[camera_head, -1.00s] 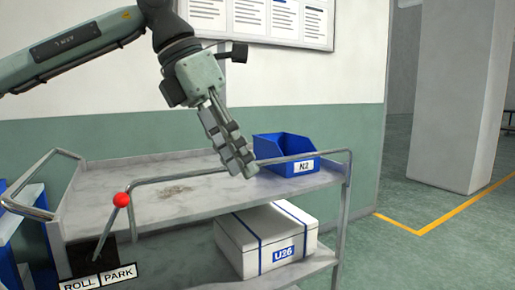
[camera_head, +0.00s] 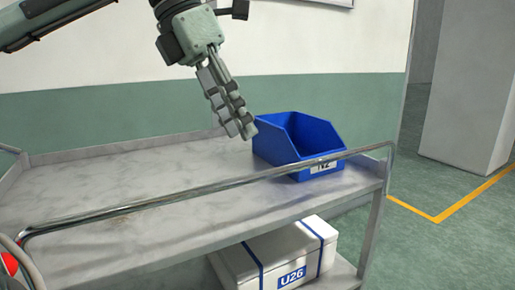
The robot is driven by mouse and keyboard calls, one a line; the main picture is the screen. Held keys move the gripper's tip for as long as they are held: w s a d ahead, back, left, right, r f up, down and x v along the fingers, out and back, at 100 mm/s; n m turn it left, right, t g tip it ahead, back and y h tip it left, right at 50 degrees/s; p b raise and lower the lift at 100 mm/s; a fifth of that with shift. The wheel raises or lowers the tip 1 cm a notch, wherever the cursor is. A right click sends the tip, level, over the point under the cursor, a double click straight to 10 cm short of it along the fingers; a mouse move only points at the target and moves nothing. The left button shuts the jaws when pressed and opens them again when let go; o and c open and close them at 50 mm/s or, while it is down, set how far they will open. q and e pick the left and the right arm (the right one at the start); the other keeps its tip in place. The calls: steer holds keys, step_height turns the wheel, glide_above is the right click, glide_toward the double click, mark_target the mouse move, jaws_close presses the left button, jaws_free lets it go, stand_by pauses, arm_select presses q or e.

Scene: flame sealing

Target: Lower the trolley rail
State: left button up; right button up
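The trolley rail (camera_head: 210,188) is a grey metal bar running along the near side of the trolley's top shelf (camera_head: 150,165). It stands above the shelf edge and bends down at its right end by the corner post. Its left end curves down near the red knob (camera_head: 9,264), which is cut by the left picture edge. My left gripper (camera_head: 240,132) hangs above the shelf, behind the rail and apart from it, fingers pointing down. The fingers are seen close side by side, so their opening cannot be judged; nothing shows between them. My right gripper is out of view.
A blue bin (camera_head: 285,140) labelled N2 stands on the shelf at the right, close to my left fingertips. A white box (camera_head: 270,262) with blue bands, marked U26, sits on the lower shelf. The top shelf's left and middle are clear. A wall (camera_head: 100,118) stands behind.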

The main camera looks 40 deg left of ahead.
arm_select(q)
steer(key=x, duration=0.7)
steer(key=shift+w+f, duration=0.25)
steer(key=shift+f, duration=0.05)
jaws_close()
